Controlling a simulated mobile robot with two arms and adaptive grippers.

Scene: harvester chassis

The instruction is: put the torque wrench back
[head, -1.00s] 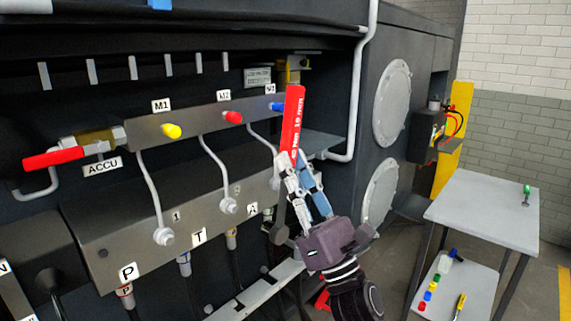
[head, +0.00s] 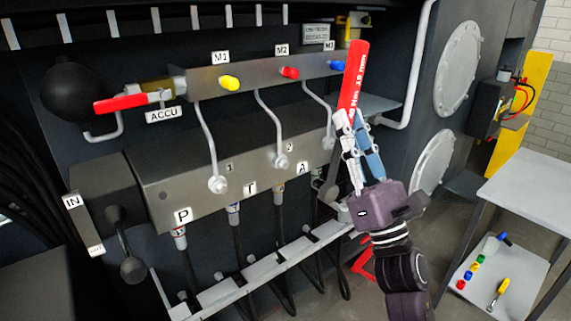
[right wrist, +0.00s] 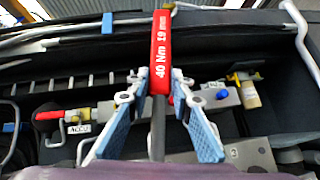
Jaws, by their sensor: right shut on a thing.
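The torque wrench has a red handle (head: 353,78) with white lettering. My right gripper (head: 357,120) is shut on it and holds it nearly upright in front of the manifold's right end. In the right wrist view the handle (right wrist: 162,55) reads "40 Nm 19 mm", and its dark shaft (right wrist: 157,128) runs down between the blue-padded fingers of the gripper (right wrist: 160,88). The wrench's lower end is hidden. My left gripper is not in view.
A red-handled valve (head: 120,103) is at the left. A grey table (head: 530,190) stands at right, with several small items on its lower shelf.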

